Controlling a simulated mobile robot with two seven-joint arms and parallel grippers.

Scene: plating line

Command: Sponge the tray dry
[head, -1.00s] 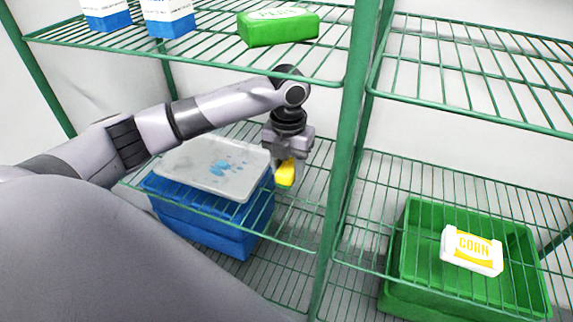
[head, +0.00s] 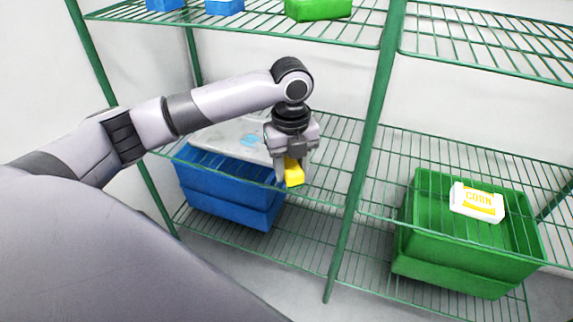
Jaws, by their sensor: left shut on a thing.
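A pale grey tray (head: 222,140) lies on the middle wire shelf at the left, partly hidden behind my left arm and gripper. Light blue wet patches (head: 252,140) show on its surface. My left gripper (head: 289,178) points down at the tray's right end and is shut on a yellow sponge (head: 295,174). The sponge's lower part shows between the fingers. I cannot tell whether it touches the tray. My right gripper is out of view.
Blue crates (head: 228,192) stand below the tray. Green crates (head: 470,255) with a white corn packet (head: 477,202) stand at the right. A green shelf post (head: 362,150) rises just right of my gripper. The upper shelf (head: 330,28) holds a green box (head: 318,9) and blue-bottomed cartons.

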